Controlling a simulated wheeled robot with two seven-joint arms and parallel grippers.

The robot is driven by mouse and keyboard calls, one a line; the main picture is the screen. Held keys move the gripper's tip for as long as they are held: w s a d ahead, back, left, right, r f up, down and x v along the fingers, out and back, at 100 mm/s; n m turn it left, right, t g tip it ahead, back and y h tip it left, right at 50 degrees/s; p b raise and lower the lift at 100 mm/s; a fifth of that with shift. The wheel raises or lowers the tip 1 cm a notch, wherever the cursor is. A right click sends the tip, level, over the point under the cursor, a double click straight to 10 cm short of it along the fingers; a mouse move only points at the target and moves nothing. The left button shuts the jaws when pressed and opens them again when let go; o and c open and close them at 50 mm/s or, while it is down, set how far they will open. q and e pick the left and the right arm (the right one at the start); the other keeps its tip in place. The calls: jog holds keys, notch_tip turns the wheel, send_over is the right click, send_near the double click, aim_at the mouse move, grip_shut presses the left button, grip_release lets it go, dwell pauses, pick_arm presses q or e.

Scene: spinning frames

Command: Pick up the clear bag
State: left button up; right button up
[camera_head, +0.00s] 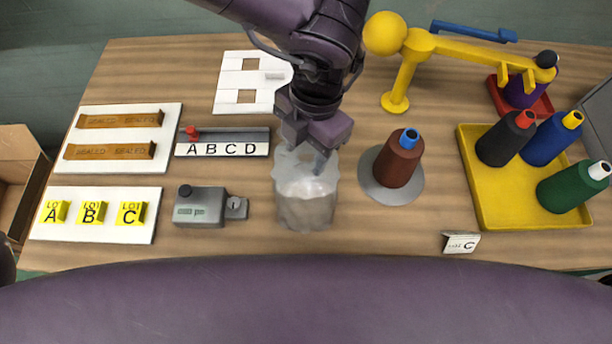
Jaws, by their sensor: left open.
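The clear bag (305,200) stands upright near the middle of the wooden table. It is see-through and greyish, with a ragged open top. My left gripper (316,162) reaches down from above, with its fingers at the bag's upper rim. The gripper is open. The fingers overlap the bag's top in the picture, and I cannot tell whether they touch it. My right gripper does not show.
A brown spool (398,160) on a grey disc stands just right of the bag. A grey device (202,207) and a slider labelled A B C D (222,149) lie left. A yellow tray (487,213) holds several spools. A yellow arm stand (396,102) rises behind. The table's front middle is clear.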

pick_arm(q)
grip_shut()
dwell(0.4)
